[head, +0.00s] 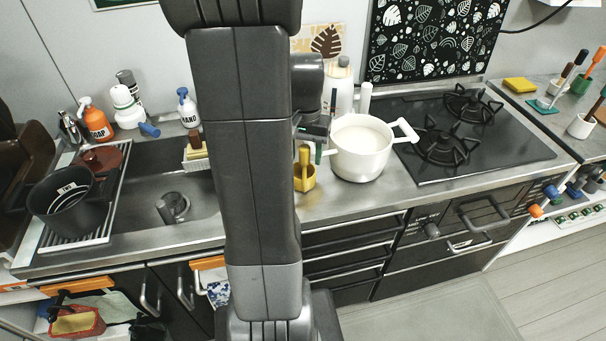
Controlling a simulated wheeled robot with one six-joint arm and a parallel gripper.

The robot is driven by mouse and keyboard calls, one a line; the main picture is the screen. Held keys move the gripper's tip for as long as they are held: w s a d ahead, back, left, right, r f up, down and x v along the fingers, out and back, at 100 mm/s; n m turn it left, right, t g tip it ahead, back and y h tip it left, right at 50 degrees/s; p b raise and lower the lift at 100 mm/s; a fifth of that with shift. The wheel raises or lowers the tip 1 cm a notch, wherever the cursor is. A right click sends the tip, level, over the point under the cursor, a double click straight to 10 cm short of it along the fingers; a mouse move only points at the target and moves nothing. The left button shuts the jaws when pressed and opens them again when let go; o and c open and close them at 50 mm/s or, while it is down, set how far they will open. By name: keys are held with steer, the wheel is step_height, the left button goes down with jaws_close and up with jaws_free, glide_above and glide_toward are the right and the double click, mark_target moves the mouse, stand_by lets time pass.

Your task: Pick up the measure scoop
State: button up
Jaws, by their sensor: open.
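A yellow cup-like scoop (304,182) with an upright yellow handle stands on the steel counter, just left of the white pot; I take it to be the measure scoop. My gripper (324,127) is above and slightly right of the scoop's handle, close to the pot's left rim. Its jaws are open, with nothing seen between them. Whether a finger touches the handle cannot be told from this view. My arm hides part of the counter left of the scoop.
The white pot (362,160) stands close on the right, its handle towards the black stove (470,135). White bottles (342,90) stand behind. The sink (170,185) and dish rack with a black pot (68,200) lie left. Counter in front of the scoop is clear.

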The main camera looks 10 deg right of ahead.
jaws_close()
steer(key=c, duration=1.1)
jaws_free()
steer(key=shift+o, duration=0.2)
steer(key=shift+r, duration=0.15)
